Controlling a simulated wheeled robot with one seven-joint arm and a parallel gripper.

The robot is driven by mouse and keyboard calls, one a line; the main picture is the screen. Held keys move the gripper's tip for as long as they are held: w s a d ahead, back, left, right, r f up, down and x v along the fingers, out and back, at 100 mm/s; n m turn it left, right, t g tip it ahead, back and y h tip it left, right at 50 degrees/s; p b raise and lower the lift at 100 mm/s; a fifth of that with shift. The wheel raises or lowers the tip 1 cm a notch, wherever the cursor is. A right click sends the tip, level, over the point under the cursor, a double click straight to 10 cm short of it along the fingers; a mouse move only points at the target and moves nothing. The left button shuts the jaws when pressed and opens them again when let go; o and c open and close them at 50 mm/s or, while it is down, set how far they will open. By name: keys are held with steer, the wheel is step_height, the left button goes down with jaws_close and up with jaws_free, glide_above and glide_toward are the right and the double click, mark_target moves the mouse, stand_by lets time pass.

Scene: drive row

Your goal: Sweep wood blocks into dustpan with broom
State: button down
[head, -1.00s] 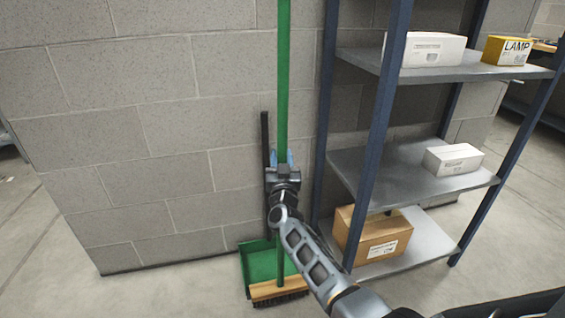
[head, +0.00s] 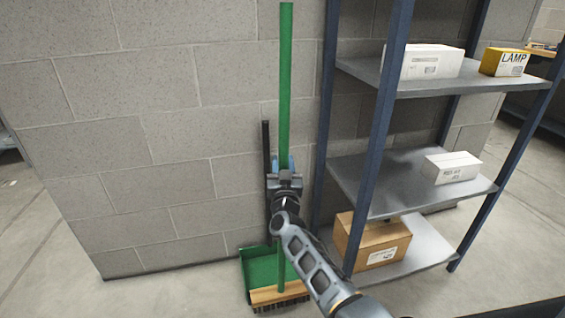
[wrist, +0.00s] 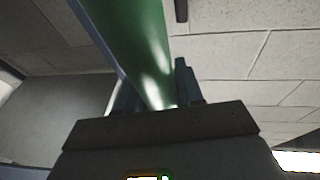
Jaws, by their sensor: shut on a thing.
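The broom has a long green handle (head: 285,90) standing upright and a wooden head (head: 278,294) with dark bristles near the floor. The green dustpan (head: 256,268) stands behind the broom head at the wall, with its black handle (head: 266,150) upright against the blocks. My gripper (head: 284,165) is shut on the green broom handle, partway up. In the wrist view the handle (wrist: 135,45) runs between the two fingers. No wood blocks are in view.
A blue-posted metal shelf (head: 375,170) stands close on the right, holding white boxes (head: 452,167), a yellow lamp box (head: 504,62) and a brown carton (head: 372,243). The block wall (head: 130,130) is behind. Bare floor (head: 180,292) lies at the left.

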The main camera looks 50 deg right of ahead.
mark_target(285, 157)
steer(key=shift+s+a+r+p, duration=0.2)
steer(key=shift+s+r+p, duration=0.05)
steer(key=shift+r+p, duration=0.55)
steer(key=shift+s+a+r+p, duration=0.15)
steer(key=shift+s+r+p, duration=0.15)
steer(key=shift+r+p, duration=0.55)
steer(key=shift+s+a+r+p, duration=0.25)
steer(key=shift+r+p, duration=0.35)
steer(key=shift+p, duration=0.35)
steer(key=s+a+r+p, duration=0.2)
steer(key=s+a+p, duration=0.8)
steer(key=s+p, duration=0.3)
steer(key=shift+s+r, duration=0.4)
steer(key=shift+s, duration=0.55)
steer(key=shift+f, duration=0.1)
